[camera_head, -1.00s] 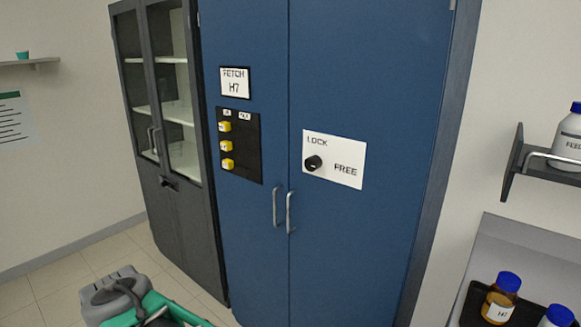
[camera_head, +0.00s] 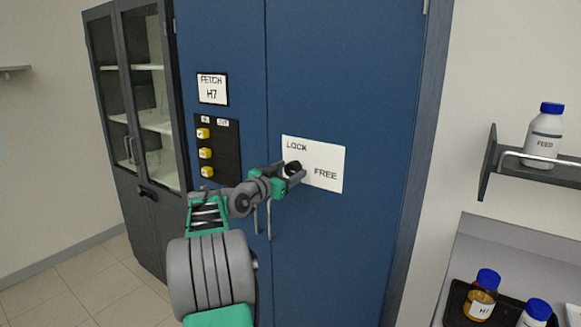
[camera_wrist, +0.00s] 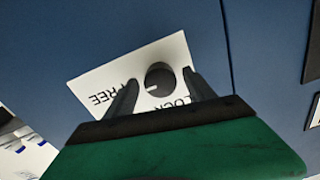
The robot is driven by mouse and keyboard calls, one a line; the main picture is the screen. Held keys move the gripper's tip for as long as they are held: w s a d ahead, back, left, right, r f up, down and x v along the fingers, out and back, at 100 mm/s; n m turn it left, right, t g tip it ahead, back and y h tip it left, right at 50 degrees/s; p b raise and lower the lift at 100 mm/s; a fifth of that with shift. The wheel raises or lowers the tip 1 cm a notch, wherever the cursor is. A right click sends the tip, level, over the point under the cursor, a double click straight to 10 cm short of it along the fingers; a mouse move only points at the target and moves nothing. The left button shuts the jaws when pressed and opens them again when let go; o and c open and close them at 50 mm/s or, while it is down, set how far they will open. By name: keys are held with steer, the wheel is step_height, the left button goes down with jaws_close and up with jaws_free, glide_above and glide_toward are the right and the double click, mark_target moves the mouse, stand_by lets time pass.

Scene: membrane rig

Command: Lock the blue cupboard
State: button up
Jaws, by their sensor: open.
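The blue cupboard (camera_head: 345,75) fills the middle of the head view, its two doors closed. A white plate (camera_head: 325,160) on its right door reads LOCK at upper left and FREE at lower right. A round black knob (camera_head: 293,168) sits on the plate; the wrist view shows the knob (camera_wrist: 160,76) with a pale mark on the side towards FREE. My gripper (camera_head: 297,172) is at the knob. In the wrist view my gripper (camera_wrist: 160,82) is open, one finger on each side of the knob; whether they touch it I cannot tell.
Two door handles (camera_head: 269,218) hang below my gripper. A black panel with yellow buttons (camera_head: 206,153) and a FETCH H7 sign (camera_head: 212,89) are on the left door. A grey glass-fronted cabinet (camera_head: 135,120) stands left. A shelf with a FEED bottle (camera_head: 544,133) and a bottle tray (camera_head: 453,304) are right.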

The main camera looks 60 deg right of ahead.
steer(key=shift+d, duration=0.45)
steer(key=c, duration=1.4)
